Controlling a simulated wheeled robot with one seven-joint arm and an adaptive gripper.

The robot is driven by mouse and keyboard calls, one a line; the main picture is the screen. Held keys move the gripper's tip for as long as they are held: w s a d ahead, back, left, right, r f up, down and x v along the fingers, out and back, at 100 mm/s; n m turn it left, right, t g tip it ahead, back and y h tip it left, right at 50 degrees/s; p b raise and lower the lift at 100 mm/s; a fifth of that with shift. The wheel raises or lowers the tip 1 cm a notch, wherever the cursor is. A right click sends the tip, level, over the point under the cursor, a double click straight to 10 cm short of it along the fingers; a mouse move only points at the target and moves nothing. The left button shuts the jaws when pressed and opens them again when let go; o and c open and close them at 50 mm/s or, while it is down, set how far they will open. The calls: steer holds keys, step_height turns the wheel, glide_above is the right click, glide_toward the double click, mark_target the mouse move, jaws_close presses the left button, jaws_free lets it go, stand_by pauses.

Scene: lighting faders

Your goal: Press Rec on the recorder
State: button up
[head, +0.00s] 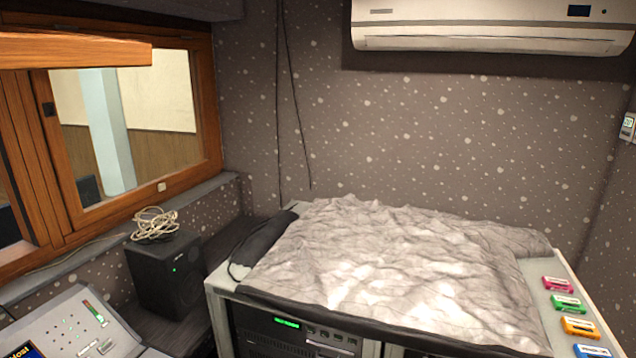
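No device marked as a recorder and no Rec button can be made out in the head view. A dark rack unit (268,333) with a small green display and several small buttons sits under the tabletop at the bottom centre; its labels are too small to read, and I cannot tell if it is the recorder. Its lower part is cut off by the frame. My gripper is not in view.
A crumpled grey cloth covers (400,260) the white cabinet (218,300). Several coloured cassettes, including a pink one (558,284), lie at its right edge. A fader console (70,325) is bottom left; a black speaker (165,275) with coiled cable (155,223) stands beyond it.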

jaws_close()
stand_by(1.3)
